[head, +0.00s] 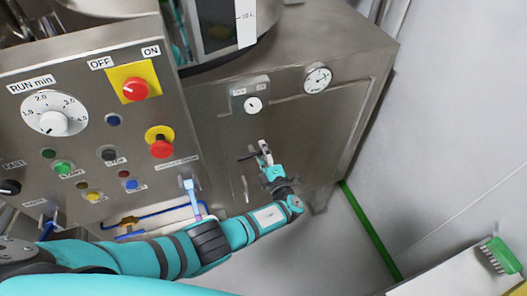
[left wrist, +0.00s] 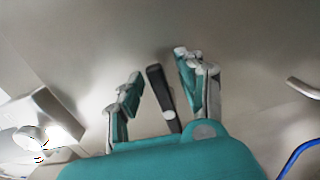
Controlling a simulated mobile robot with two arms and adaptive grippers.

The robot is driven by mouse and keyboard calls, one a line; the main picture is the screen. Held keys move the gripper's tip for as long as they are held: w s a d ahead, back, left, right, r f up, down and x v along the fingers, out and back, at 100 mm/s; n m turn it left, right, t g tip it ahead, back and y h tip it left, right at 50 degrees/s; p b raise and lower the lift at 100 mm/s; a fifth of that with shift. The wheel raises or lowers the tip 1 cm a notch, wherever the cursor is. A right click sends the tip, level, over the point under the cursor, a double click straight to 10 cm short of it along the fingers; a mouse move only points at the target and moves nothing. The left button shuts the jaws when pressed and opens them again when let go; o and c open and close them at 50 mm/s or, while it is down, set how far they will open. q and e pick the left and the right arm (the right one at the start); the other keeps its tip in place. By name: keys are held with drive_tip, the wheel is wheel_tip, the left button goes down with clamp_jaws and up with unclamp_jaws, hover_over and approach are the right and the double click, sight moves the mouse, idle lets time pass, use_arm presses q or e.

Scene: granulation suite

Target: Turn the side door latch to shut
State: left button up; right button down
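The side door latch is a dark bar (head: 247,156) on the steel side door (head: 300,125) of the machine. In the left wrist view the black latch bar (left wrist: 161,92) stands slightly tilted between my finger pads, with a gap on both sides. My left gripper (head: 264,153) is at the latch, its arm reaching in from the lower left. In the left wrist view the left gripper (left wrist: 158,80) has its fingers apart and is open around the bar. The latch's pivot is hidden or unclear behind the gripper. My right gripper is not in view.
A switch box with a white knob (head: 253,104) sits above the latch, and a gauge (head: 318,80) is to the upper right. A metal pull handle (head: 246,190) is below. The control panel (head: 95,110) stands at left.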

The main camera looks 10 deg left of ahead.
use_arm(q)
drive_tip(key=shift+s, duration=0.1)
drive_tip(key=v, duration=1.1)
drive_tip(key=shift+s+d, duration=0.25)
drive_tip(key=shift+s, duration=0.05)
